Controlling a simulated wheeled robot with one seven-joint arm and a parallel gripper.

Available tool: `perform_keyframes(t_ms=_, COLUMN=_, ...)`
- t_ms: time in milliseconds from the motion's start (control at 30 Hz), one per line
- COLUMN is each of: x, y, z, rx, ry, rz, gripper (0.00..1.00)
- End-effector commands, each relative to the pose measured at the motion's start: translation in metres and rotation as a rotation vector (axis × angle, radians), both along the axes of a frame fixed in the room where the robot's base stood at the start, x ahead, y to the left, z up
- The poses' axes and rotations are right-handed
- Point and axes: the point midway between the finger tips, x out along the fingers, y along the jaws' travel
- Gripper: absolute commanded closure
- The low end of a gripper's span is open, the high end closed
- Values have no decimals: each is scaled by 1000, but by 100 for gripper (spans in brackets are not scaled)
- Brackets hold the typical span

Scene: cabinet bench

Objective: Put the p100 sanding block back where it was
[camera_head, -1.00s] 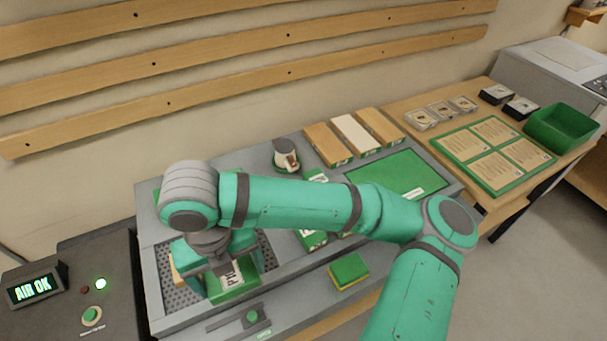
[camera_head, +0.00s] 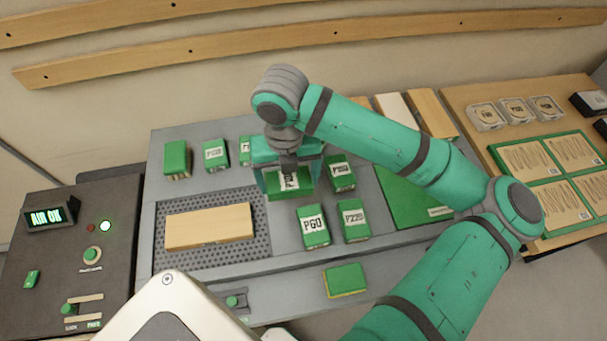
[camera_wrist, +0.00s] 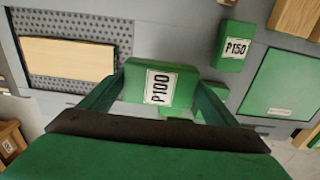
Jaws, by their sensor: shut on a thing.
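The p100 sanding block (camera_wrist: 160,86) is green with a white P100 label. My gripper (camera_wrist: 157,92) is shut on it, one finger on each side, in the wrist view. In the head view my gripper (camera_head: 289,178) holds the block (camera_head: 290,184) above the grey bench, just right of the perforated panel. Other green blocks stand around it: P60 (camera_head: 313,226) and P220 (camera_head: 353,220) in front, and one (camera_head: 340,173) to the right, which reads P150 in the wrist view (camera_wrist: 234,46). The gap between block and bench cannot be judged.
A wooden board (camera_head: 209,226) lies on the perforated panel (camera_head: 257,255). Several green blocks, one plain (camera_head: 177,158) and one labelled (camera_head: 215,154), stand at the back left. A green mat (camera_head: 408,208) lies to the right. A green-yellow sponge (camera_head: 345,279) lies at the front.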

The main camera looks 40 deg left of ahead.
Motion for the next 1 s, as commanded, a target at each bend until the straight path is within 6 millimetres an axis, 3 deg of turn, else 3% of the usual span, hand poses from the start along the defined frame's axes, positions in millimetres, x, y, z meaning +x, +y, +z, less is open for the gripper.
perform_keyframes(t_ms=100, x=26, y=5, z=-11, rx=-1, ry=0, rz=-6, gripper=38)
perform_keyframes(t_ms=400, x=59, y=14, z=-54, rx=-1, ry=1, rz=0, gripper=38)
perform_keyframes(t_ms=667, x=69, y=17, z=-67, rx=1, ry=1, rz=2, gripper=38)
perform_keyframes(t_ms=900, x=72, y=18, z=-98, rx=-1, ry=1, rz=2, gripper=38)
perform_keyframes(t_ms=1000, x=72, y=18, z=-101, rx=1, ry=-1, rz=3, gripper=38)
